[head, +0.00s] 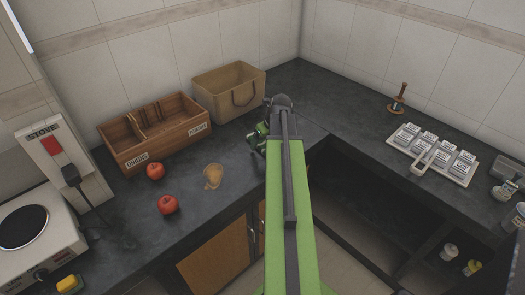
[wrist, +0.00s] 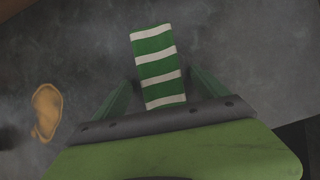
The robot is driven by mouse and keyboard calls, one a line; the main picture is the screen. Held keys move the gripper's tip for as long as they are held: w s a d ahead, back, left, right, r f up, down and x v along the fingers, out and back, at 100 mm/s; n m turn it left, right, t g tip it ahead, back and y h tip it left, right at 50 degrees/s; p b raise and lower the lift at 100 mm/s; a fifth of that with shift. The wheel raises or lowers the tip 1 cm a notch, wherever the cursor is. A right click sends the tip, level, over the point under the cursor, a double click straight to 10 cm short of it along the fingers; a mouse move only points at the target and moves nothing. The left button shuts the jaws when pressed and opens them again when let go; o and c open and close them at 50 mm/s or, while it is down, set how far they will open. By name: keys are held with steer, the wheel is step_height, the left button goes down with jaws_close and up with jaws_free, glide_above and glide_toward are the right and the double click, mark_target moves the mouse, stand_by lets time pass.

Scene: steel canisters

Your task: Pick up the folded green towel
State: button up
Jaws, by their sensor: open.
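The folded green towel (wrist: 154,55) with white stripes lies on the dark counter in the wrist view. It runs upward from between the fingers of my gripper (wrist: 162,80). The fingers are open, one on each side of the towel's near part, with gaps visible beside it. In the head view my gripper (head: 258,139) is over the counter near the inner corner, and my arm covers much of that spot. I cannot tell the gripper's height above the counter.
A tan scoop-shaped object (head: 212,176) lies left of the gripper; it also shows in the wrist view (wrist: 46,112). Two red apples (head: 168,204) sit farther left. A wooden box (head: 150,150) and a tan basket (head: 228,113) stand behind.

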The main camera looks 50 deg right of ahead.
steer(key=shift+w+f, duration=0.1)
steer(key=shift+f, duration=0.2)
steer(key=shift+c, duration=0.2)
steer(key=c, duration=1.4)
steer(key=shift+r, duration=0.1)
steer(key=r+p, duration=0.1)
steer(key=p, duration=0.1)
steer(key=r+p, duration=0.1)
steer(key=r, duration=0.1)
steer(key=r+p, duration=0.2)
steer(key=shift+s+d+r+p, duration=0.1)
steer(key=shift+s+d+p, duration=0.1)
steer(key=shift+s+p, duration=0.15)
steer(key=s+d+r+p, duration=0.1)
steer(key=s+r+p, duration=0.1)
steer(key=s, duration=0.1)
steer(key=s+d+r+p, duration=0.1)
steer(key=s+d, duration=0.1)
steer(key=s, duration=0.1)
steer(key=s+d+r+p, duration=0.1)
steer(key=s+r+p, duration=0.1)
steer(key=s, duration=0.2)
steer(key=shift+d+r+p, duration=0.2)
steer(key=shift+r+p, duration=0.1)
